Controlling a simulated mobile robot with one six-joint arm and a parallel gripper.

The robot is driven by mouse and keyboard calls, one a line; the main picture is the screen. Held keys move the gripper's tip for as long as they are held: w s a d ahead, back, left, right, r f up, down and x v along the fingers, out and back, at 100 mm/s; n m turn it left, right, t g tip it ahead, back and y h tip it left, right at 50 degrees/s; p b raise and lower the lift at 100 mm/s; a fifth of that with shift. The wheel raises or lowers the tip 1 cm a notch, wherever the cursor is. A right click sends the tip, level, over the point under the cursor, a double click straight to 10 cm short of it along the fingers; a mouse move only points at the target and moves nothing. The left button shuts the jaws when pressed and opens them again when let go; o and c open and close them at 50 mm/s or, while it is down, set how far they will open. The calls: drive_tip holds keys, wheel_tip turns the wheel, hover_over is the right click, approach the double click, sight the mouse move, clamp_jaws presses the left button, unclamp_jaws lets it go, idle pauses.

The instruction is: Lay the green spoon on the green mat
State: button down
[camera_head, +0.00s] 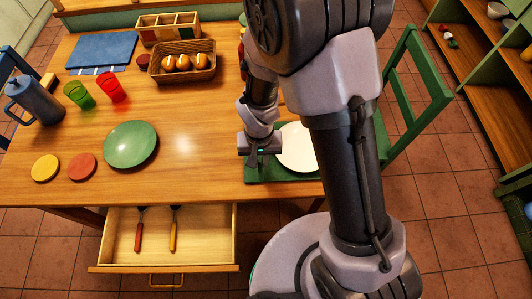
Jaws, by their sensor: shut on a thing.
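The green mat (253,173) lies at the right front of the wooden table, with a white plate (297,150) on it. My arm covers the right part of both. My gripper (252,163) is over the left edge of the mat, left of the plate, pointing down. It is shut on a thin thing, which seems to be the green spoon. The spoon is barely visible against the green mat, and I cannot tell whether it touches the mat. No other green spoon shows.
An open drawer (190,228) below the front edge holds a red-handled utensil (139,230) and a yellow-handled one (174,230). A green plate (130,144), cups, a jug (33,100) and a bread basket (182,63) stand left and behind. A green chair (422,85) is at right.

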drive_tip(key=w, duration=0.3)
drive_tip(key=shift+w+d+f, duration=0.2)
drive_tip(key=shift+w+d, duration=0.05)
drive_tip(key=shift+d, duration=0.1)
wheel_tip(320, 180, down, 4)
drive_tip(key=b, duration=0.2)
drive_tip(key=shift+w+d+r+b, duration=0.1)
drive_tip(key=shift+w+r+b, duration=0.05)
drive_tip(key=shift+b, duration=0.15)
drive_tip(key=shift+r, duration=0.15)
drive_tip(key=c, duration=1.8)
unclamp_jaws()
drive_tip(key=shift+f, duration=0.2)
drive_tip(key=o, duration=0.4)
drive_tip(key=shift+r, duration=0.15)
